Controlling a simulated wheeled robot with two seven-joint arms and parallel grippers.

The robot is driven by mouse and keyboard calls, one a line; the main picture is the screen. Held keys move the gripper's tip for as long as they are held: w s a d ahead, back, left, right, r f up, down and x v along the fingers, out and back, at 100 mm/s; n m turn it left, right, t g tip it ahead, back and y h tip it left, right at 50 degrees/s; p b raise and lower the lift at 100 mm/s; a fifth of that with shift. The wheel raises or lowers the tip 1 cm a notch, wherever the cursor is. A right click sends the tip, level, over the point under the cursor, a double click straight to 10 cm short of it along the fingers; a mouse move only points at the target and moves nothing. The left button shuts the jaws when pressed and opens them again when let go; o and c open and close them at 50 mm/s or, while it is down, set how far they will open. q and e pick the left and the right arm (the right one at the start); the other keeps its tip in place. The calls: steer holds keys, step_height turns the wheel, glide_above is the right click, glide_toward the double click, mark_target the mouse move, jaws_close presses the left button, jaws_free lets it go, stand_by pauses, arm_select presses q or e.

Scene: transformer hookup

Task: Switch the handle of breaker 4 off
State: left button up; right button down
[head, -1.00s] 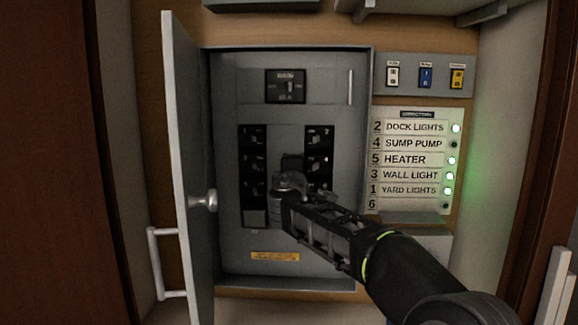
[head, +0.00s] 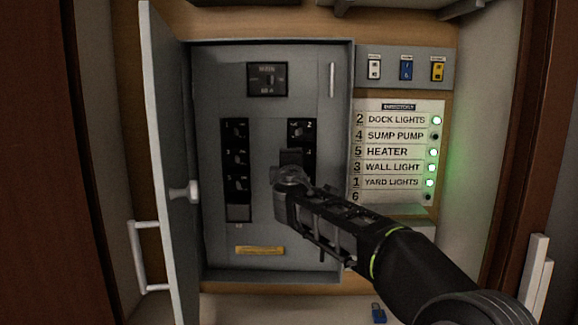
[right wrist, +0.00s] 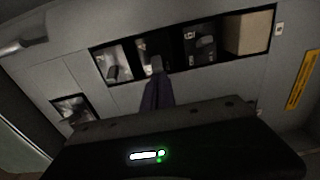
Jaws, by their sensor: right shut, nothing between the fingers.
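The open grey breaker panel (head: 270,225) has two black columns of breakers. Breaker 4 (right wrist: 148,46) is second in the right column; in the head view my right gripper mostly covers it. My right gripper (head: 291,160) is shut and empty, in front of the right column. In the right wrist view its fingertips (right wrist: 156,68) are at breaker 4's handle, and I cannot tell whether they touch. Breaker 2 (right wrist: 113,65) and breaker 6 (right wrist: 200,42) lie either side. The directory (head: 398,143) lists 4 as SUMP PUMP, with its lamp (head: 435,136) dark. My left gripper is out of view.
The panel door (head: 165,130) stands open at the left, with a knob. The main breaker (head: 267,79) is above the columns. Three small switches (head: 406,69) are at the upper right. Lamps for 2, 5, 3 and 1 are green.

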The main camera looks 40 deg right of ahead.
steer(key=shift+s+d+n+t+y+b, duration=0.25)
steer(key=shift+n+t+y+b, duration=0.2)
steer(key=shift+y+b, duration=0.25)
steer(key=n+y, duration=0.1)
steer(key=y, duration=0.1)
steer(key=s+d+n+t+y+p, duration=0.1)
steer(key=n+y, duration=0.1)
steer(key=s+n+t+y+p, duration=0.1)
steer(key=y, duration=0.1)
steer(key=shift+d+r, duration=0.1)
steer(key=shift+d, duration=0.05)
steer(key=s+a, duration=0.1)
steer(key=s, duration=0.6)
steer(key=shift+s, duration=0.35)
steer(key=shift+a, duration=0.1)
